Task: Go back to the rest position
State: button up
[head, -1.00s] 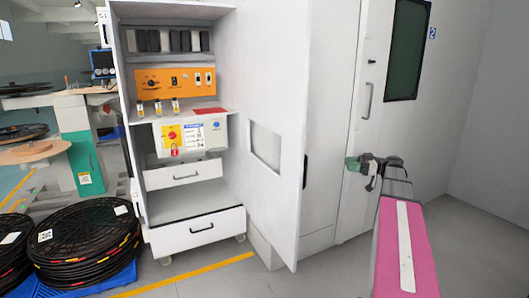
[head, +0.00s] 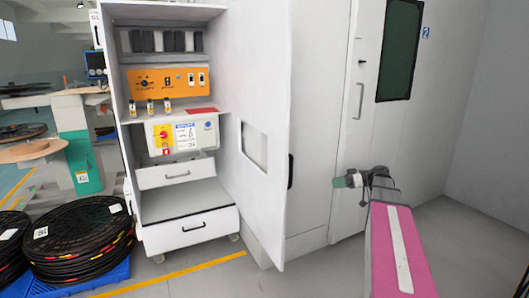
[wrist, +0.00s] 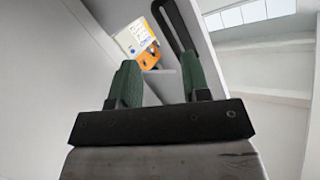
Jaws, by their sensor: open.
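My gripper (head: 345,182) is at the right in the head view, at the end of my pink and grey arm, in front of the tall white cabinet. In the wrist view its two green fingers (wrist: 160,85) stand apart with nothing between them. It is open and empty. Beyond the fingers, the wrist view shows the edge of a white panel with a dark handle (wrist: 172,25).
The white cabinet (head: 185,235) stands open at centre left, with an orange panel (head: 170,83), a control box (head: 185,134) and drawers. Its open door (head: 265,200) lies left of my gripper. Black reels (head: 80,235) sit on a blue pallet at lower left. Grey floor is clear at lower right.

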jog(key=s+a+f+m+h, duration=0.3)
jog(key=s+f+m+h, duration=0.1)
jog(key=f, duration=0.4)
jog(key=s+a+f+m+g+h, duration=0.1)
jog(key=s+a+f+m+h, duration=0.3)
jog(key=s+f+h, duration=0.2)
jog(key=s+a+f+m+g+h, duration=0.1)
jog(key=s+a+f+m+h, duration=0.3)
jog(key=s+f, duration=0.3)
notch_tip(320, 180, down, 4)
jog(key=shift+s+a+r+h, duration=0.15)
jog(key=shift+a+h, duration=0.05)
jog(key=shift+h, duration=0.3)
jog(key=shift+o, duration=0.2)
dwell(0.3)
